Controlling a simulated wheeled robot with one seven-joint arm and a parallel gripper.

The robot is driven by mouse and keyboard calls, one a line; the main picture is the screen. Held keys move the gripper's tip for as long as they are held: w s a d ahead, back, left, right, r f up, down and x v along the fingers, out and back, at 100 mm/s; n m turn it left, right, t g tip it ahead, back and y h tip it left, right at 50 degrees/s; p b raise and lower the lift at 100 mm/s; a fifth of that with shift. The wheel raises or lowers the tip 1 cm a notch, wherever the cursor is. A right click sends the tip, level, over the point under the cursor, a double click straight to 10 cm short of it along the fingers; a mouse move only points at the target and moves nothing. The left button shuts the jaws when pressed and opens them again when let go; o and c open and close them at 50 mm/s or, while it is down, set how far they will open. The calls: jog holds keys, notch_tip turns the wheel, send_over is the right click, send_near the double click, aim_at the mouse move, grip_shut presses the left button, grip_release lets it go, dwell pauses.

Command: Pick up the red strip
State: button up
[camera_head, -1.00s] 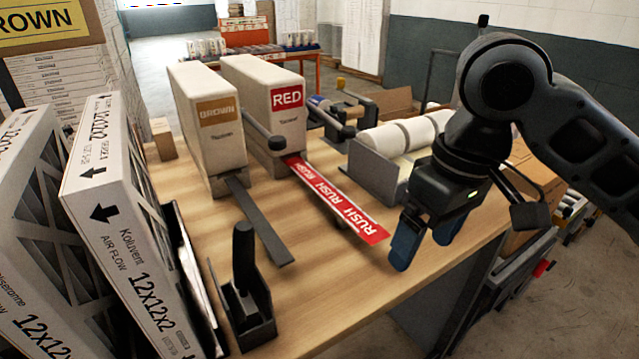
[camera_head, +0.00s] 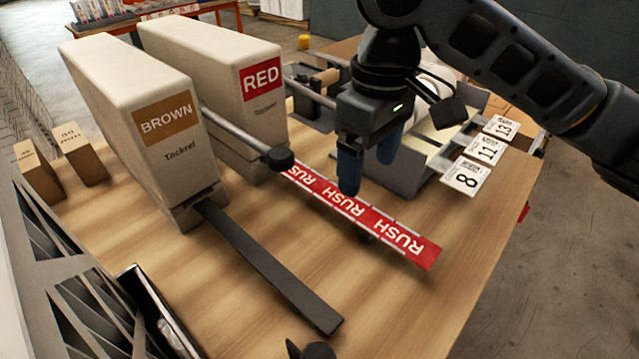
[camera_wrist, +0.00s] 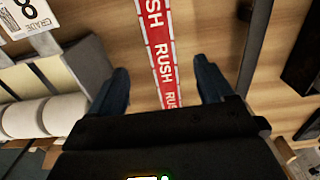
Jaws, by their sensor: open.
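The red strip (camera_head: 398,236) carries white RUSH lettering and sticks out from the lower front of the box labelled RED (camera_head: 262,92). Its free end points toward the lower right in the head view. My gripper (camera_head: 366,178) is open above the strip, near its middle. In the wrist view the strip (camera_wrist: 160,50) runs between the two blue fingers of my gripper (camera_wrist: 163,90), apart from both. The fingers hide a little of the strip in the head view. How high the fingertips are above the strip I cannot tell exactly.
A box labelled BROWN (camera_head: 172,135) with a dark strip (camera_head: 272,268) stands left of the red one. A rod with a black knob (camera_head: 278,158) reaches over beside the red strip. Numbered cards (camera_head: 466,177) lie at right.

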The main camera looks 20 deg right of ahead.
aim_at(363, 213)
jog(key=shift+w+a+f, duration=0.1)
jog(key=shift+f, duration=3.75)
jog(key=shift+c, duration=0.5)
jog(key=c, duration=0.8)
jog(key=shift+r, duration=0.1)
jog(key=shift+c, duration=0.2)
